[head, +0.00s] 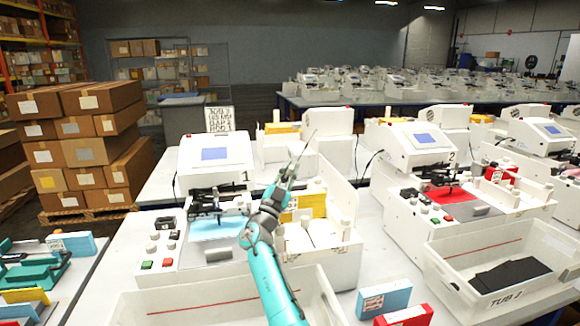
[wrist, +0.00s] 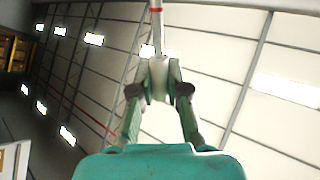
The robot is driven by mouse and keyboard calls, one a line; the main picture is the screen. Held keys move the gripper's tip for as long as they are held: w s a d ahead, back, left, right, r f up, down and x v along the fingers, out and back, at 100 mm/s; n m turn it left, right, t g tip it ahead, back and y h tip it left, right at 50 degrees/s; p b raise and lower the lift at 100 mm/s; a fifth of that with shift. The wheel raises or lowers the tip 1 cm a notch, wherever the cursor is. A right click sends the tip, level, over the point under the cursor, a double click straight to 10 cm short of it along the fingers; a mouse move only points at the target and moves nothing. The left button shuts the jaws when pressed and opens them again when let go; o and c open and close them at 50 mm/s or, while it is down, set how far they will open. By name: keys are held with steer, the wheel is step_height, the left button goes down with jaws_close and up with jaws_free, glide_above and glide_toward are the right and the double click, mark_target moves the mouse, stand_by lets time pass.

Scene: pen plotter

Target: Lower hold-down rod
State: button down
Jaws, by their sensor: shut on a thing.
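My gripper (wrist: 158,75) is shut on a thin metal rod (wrist: 157,30) with a red band near the top edge of the wrist view. In the head view my gripper (head: 286,176) is raised above the right side of plotter 1, and the thin rod (head: 308,142) tilts up to the right from its tips. I take this for the hold-down rod; whether it is joined to the plotter cannot be told. Plotter 1 (head: 213,154) has a screen and a dark pen carriage (head: 217,203) over a light blue sheet (head: 222,226). My arm hides part of its right side.
Yellow cards (head: 312,205) stand in a white holder right of my gripper. A white tub (head: 170,304) lies in front. Blue (head: 384,299) and red (head: 404,316) boxes sit on the table. Plotter 2 (head: 424,141) with a red sheet stands at right, behind tub 2 (head: 505,297).

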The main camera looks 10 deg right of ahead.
steer(key=shift+s+f+h, duration=0.1)
steer(key=shift+f+h, duration=0.05)
steer(key=shift+h, duration=0.15)
steer(key=c, duration=1.1)
jaws_free()
steer(key=shift+c, duration=0.2)
step_height(320, 180, up, 10)
